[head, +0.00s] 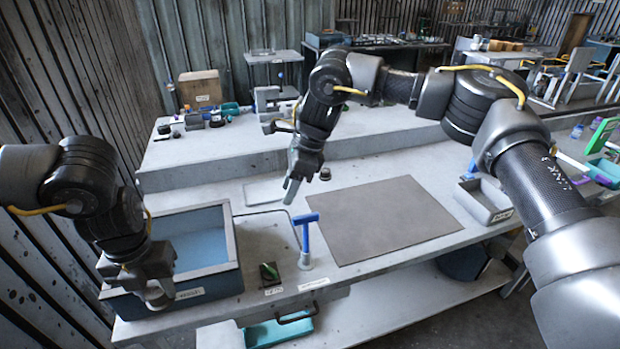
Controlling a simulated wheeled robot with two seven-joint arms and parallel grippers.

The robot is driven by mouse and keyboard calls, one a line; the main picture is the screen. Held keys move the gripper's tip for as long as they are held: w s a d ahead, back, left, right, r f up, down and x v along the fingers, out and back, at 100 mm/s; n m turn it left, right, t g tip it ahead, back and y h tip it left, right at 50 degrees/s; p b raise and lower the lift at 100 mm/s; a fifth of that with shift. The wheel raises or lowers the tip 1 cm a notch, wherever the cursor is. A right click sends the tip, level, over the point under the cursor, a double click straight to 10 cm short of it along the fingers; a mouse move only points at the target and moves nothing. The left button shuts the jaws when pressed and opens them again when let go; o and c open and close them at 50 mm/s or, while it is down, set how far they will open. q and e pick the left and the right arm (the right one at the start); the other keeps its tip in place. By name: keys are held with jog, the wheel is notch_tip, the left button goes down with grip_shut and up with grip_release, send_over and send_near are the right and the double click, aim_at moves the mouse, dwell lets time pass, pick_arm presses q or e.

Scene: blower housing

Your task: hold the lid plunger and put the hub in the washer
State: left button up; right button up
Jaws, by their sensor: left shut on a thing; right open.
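The washer (232,250) appears to be the open box with a blue inside and a label on its front, at the left end of the bench. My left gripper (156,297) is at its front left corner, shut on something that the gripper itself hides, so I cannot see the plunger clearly.
The grey mat (380,218) is bare. A grey tray (484,202) is at the right. A raised shelf behind holds a cardboard box (200,88) and tools.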

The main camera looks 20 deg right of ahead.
aim_at(306, 215)
jog(key=s+d+r+n+h, duration=0.2)
jog(key=d+r+n+h, duration=0.1)
jog(key=d, duration=0.1)
jog(key=shift+g, duration=0.3)
jog(key=f, duration=0.8)
jog(key=a+f, duration=0.1)
jog(key=f, duration=0.3)
jog(key=shift+s+a, duration=0.1)
jog(key=shift+s, duration=0.05)
